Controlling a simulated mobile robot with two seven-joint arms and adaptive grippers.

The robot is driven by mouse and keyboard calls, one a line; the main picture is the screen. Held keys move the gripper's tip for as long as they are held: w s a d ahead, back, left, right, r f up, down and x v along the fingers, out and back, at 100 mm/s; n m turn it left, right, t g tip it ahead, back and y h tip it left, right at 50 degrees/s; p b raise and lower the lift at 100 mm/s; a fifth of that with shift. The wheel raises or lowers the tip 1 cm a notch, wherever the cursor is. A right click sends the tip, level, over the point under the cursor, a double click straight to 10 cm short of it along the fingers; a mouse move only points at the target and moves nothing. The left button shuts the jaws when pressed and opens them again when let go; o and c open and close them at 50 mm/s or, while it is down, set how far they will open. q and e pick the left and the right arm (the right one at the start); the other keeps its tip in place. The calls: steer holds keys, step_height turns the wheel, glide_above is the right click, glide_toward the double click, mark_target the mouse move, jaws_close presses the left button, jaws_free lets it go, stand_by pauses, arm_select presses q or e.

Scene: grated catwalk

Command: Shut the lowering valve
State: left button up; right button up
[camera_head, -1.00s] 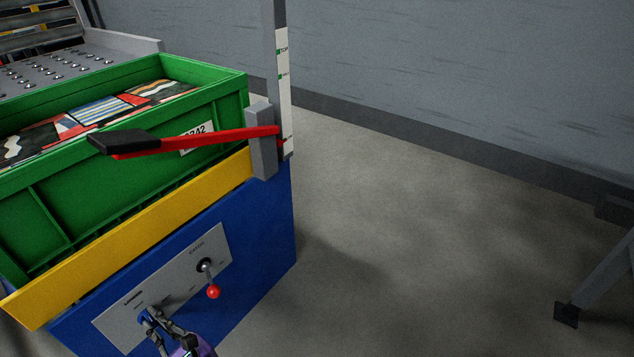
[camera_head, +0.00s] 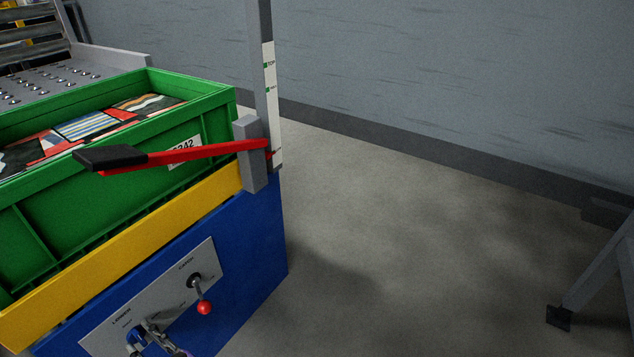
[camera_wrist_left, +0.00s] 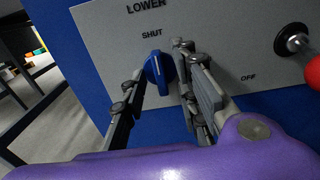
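The lowering valve is a blue knob (camera_wrist_left: 158,70) on a grey panel (camera_wrist_left: 100,40), below the words LOWER and SHUT in the left wrist view. Its pale mark points roughly up, towards SHUT. My left gripper (camera_wrist_left: 160,72) has one finger on each side of the knob. Its fingertips are close to the knob, but I cannot tell whether they press on it. In the head view my left gripper (camera_head: 151,334) is at the bottom edge, in front of the panel's lower left, and partly hides the knob. My right gripper is not in view.
A red-balled lever (camera_head: 204,306) sits on the panel right of the knob. Above are a yellow bar (camera_head: 120,235), a red handle with black grip (camera_head: 112,157) and a green crate (camera_head: 200,110). Open floor (camera_head: 400,240) lies right; a metal leg (camera_head: 590,285) stands far right.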

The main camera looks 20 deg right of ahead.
arm_select(q)
step_height(320, 180, up, 10)
steer(key=shift+f, duration=0.1)
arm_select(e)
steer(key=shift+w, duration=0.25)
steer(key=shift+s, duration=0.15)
arm_select(q)
steer(key=shift+s, duration=0.1)
